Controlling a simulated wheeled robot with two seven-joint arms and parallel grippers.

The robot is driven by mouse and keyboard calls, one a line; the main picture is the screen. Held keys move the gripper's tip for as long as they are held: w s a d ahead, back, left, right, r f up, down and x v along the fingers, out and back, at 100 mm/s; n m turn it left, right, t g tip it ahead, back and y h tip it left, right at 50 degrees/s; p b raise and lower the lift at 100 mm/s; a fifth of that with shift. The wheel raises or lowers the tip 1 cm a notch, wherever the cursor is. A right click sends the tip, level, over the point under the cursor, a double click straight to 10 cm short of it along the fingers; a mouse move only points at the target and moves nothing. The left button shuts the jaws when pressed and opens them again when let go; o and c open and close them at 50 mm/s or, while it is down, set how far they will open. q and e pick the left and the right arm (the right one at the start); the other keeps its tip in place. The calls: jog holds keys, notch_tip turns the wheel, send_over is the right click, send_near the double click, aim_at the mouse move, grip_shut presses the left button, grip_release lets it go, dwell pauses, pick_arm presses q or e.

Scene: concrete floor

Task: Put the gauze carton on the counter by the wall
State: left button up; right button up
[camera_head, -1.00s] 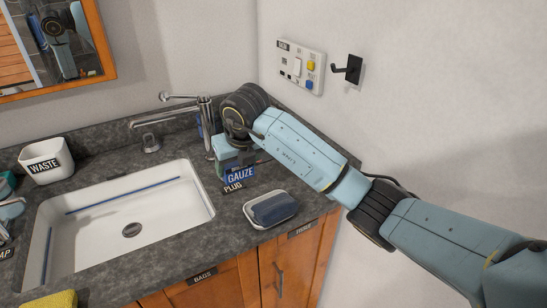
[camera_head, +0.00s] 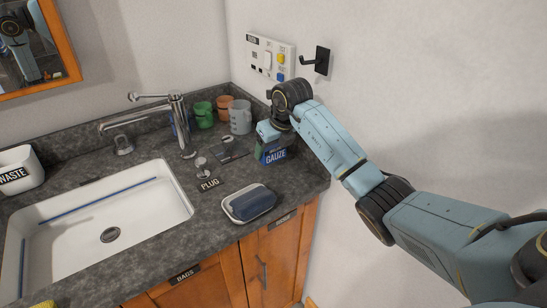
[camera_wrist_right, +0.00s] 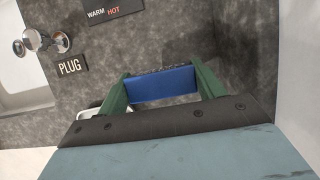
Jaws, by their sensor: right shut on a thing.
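The gauze carton (camera_head: 275,156) is a small blue box with a white GAUZE label, at the back right of the dark counter (camera_head: 215,226), close to the right-hand wall. My right gripper (camera_head: 267,138) is above it and shut on it. In the right wrist view the blue carton (camera_wrist_right: 162,85) sits between the two green fingers (camera_wrist_right: 160,92). The carton looks upright and at or just above the counter top; I cannot tell whether it touches. My left gripper does not show.
Green, orange and grey cups (camera_head: 240,117) stand behind the carton. The soap dish (camera_head: 250,203) lies in front of it, and the plug knob (camera_head: 202,166) and tap (camera_head: 178,125) are to its left. The sink (camera_head: 110,215) fills the left. A switch panel (camera_head: 268,57) and hook (camera_head: 320,62) are on the wall.

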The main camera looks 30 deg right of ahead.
aim_at(273, 158)
notch_tip(273, 158, down, 3)
jog(key=shift+f, duration=0.2)
jog(key=shift+d+f, duration=0.15)
jog(key=shift+f, duration=0.15)
jog(key=shift+f, duration=0.15)
jog(key=o, duration=1)
jog(key=shift+o, duration=0.2)
jog(key=p+v, duration=0.1)
jog(key=v, duration=1.1)
jog(key=shift+r, duration=0.25)
